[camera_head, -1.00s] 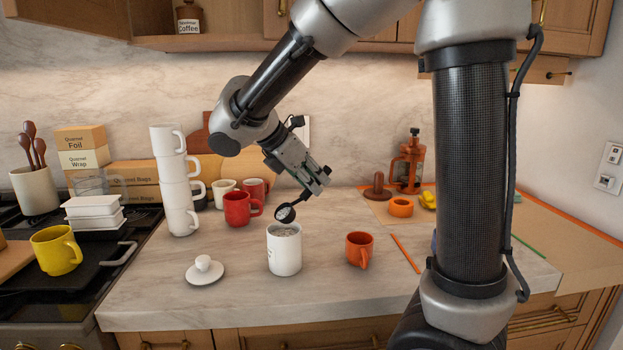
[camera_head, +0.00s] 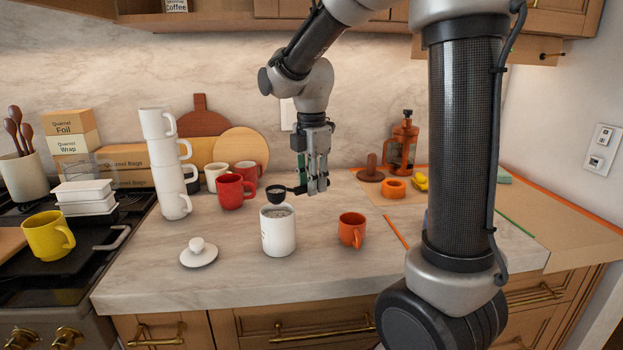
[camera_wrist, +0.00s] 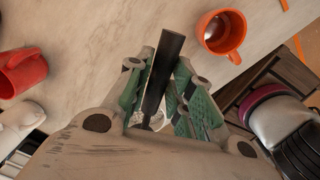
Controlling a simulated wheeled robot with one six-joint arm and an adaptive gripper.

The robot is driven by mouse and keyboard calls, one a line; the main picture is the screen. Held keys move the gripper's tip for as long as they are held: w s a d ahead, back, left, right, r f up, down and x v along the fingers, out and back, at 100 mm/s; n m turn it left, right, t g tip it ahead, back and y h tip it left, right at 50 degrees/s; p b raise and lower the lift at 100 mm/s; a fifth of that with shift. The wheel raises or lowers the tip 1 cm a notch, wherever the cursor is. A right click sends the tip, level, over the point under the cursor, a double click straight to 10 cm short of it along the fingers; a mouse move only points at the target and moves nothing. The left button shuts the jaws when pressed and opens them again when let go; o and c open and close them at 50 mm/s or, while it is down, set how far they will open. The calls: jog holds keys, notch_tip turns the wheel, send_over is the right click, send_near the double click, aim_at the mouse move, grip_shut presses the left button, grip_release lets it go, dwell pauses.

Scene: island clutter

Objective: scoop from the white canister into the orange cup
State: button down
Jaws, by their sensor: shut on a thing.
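The white canister (camera_head: 278,236) stands open on the counter with pale grainy contents near its rim. My gripper (camera_head: 313,188) points down above and right of it, shut on the handle of a black scoop (camera_head: 276,194). The scoop's bowl is roughly level just above the canister's mouth; I cannot tell what it holds. In the wrist view the dark scoop handle (camera_wrist: 163,72) runs between the green finger pads. The orange cup (camera_head: 352,231) stands upright on the counter to the right of the canister; it also shows in the wrist view (camera_wrist: 220,38), its inside partly visible.
A white lid (camera_head: 198,253) lies left of the canister. Red mugs (camera_head: 233,192) and a tall stack of white mugs (camera_head: 172,185) stand behind left. An orange ring (camera_head: 394,188) and a french press (camera_head: 403,145) are back right. Counter between canister and cup is clear.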

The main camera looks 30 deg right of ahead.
jog(key=shift+r, duration=2.05)
